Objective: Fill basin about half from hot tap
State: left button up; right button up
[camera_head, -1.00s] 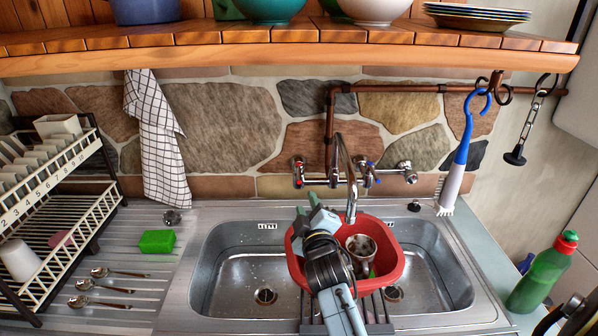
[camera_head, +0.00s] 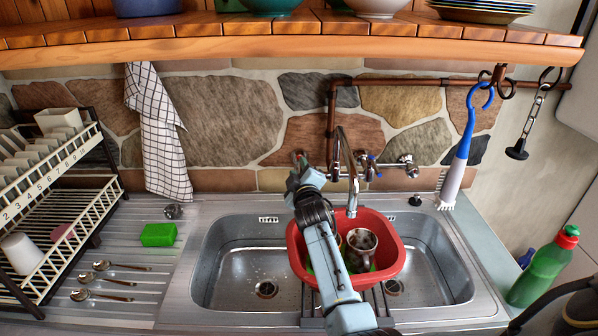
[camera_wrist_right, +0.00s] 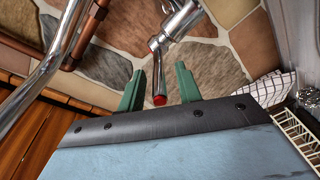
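The red basin (camera_head: 395,268) sits in the sink under the curved chrome spout (camera_head: 350,185). A mug (camera_head: 362,247) and something green are in it; my arm hides its left part. I see no stream from the spout. My right gripper (camera_head: 302,170) is at the hot tap on the wall, covering most of it in the head view. In the right wrist view, the hot tap's red-tipped handle (camera_wrist_right: 160,98) lies between the two green fingers of the gripper (camera_wrist_right: 160,88), with gaps on both sides. The gripper is open. My left gripper is not in view.
The blue-marked tap (camera_head: 371,165) is right of the spout. A wooden shelf (camera_head: 300,50) with dishes overhangs the sink. A dish rack (camera_head: 60,220), spoons and green sponge (camera_head: 158,234) are left; a blue brush (camera_head: 463,155) and green bottle (camera_head: 540,272) are right.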

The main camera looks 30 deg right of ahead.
grip_shut()
dwell(0.5)
